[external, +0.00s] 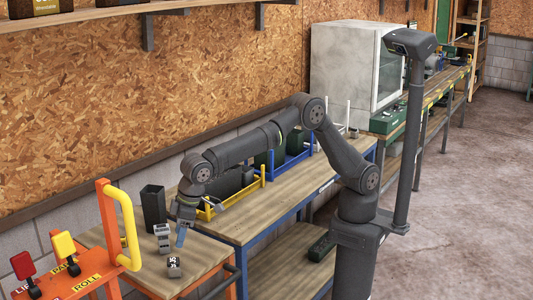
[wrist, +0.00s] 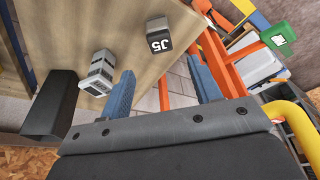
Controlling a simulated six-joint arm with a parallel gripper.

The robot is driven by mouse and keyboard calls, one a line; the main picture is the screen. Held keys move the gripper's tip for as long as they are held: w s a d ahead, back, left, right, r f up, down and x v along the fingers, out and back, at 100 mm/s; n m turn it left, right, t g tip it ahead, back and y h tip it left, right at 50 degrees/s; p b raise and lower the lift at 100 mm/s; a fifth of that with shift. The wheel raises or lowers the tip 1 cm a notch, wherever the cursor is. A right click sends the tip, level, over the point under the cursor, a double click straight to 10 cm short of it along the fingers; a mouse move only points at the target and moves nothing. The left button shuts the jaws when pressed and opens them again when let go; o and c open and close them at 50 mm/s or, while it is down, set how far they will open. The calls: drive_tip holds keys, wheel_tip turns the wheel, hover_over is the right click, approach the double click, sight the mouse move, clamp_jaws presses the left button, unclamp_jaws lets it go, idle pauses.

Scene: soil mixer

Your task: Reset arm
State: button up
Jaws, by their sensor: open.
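My gripper (external: 182,232) hangs over the near end of the wooden workbench (external: 215,268), with its blue fingers pointing down. In the wrist view my gripper (wrist: 161,66) has its two blue fingers wide apart with nothing between them.
A tall black open container (external: 153,206) stands behind the grey block. A yellow tray (external: 207,212) and a blue tray (external: 292,164) sit farther along the bench. An orange frame with a yellow bar (external: 128,228) and red and yellow levers stands at the lower left.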

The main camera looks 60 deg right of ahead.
sight(171, 260)
drive_tip(key=shift+f, duration=0.15)
drive_tip(key=x, duration=1.2)
wheel_tip(171, 260, up, 3)
drive_tip(key=shift+f, duration=0.15)
drive_tip(key=shift+r, duration=0.6)
drive_tip(key=shift+f, duration=0.1)
